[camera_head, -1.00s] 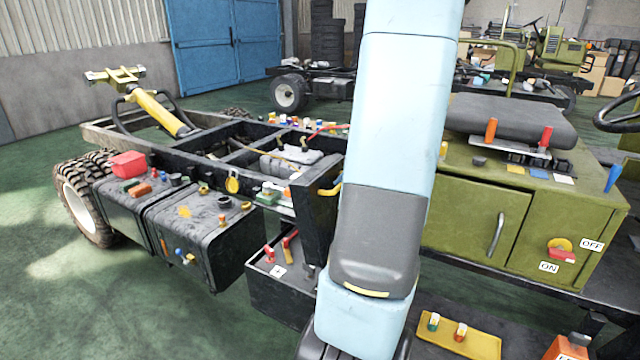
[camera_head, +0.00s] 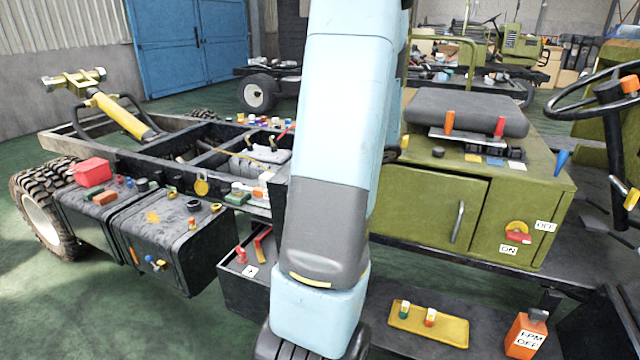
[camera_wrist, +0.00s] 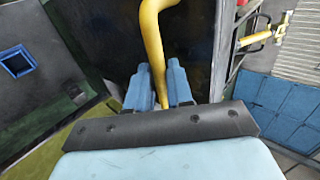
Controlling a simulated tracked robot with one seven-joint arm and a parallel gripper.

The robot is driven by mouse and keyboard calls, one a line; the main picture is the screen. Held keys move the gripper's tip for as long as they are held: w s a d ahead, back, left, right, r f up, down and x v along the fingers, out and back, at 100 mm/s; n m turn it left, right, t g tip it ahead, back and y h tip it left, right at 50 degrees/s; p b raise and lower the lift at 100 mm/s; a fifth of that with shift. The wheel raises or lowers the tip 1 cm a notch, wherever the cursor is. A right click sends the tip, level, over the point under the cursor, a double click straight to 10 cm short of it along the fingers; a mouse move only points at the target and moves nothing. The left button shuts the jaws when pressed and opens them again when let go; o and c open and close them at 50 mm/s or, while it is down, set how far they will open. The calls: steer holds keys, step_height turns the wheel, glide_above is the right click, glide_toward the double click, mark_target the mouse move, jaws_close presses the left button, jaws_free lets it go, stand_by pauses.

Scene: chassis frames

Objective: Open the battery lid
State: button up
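The black battery box (camera_head: 236,290) stands low beside the chassis frame in the head view. Red and yellow clamps and a white plus label show on its top. A dark upright panel (camera_head: 279,215), seemingly the raised lid, shows at the arm's left edge; the rest is hidden. In the wrist view a bent yellow handle (camera_wrist: 152,30) runs down in front of a dark panel (camera_wrist: 105,45). My gripper (camera_wrist: 159,74) has its blue fingers on either side of the handle, close against it, with no clear gap. The arm hides the gripper in the head view.
Black tanks (camera_head: 175,240) with loose small items stand to the left. A green cabinet (camera_head: 425,205) with ON/OFF labels stands right of my arm. Green floor lies open at left.

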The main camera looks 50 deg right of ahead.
steer(key=shift+o, duration=0.7)
steer(key=shift+a+f, duration=0.2)
steer(key=shift+f, duration=0.3)
steer(key=shift+o, duration=1.3)
steer(key=shift+r, duration=0.1)
steer(key=shift+d+r, duration=0.1)
steer(key=shift+r, duration=0.05)
steer(key=v, duration=1.3)
steer(key=shift+s, duration=0.15)
steer(key=shift+r, duration=0.15)
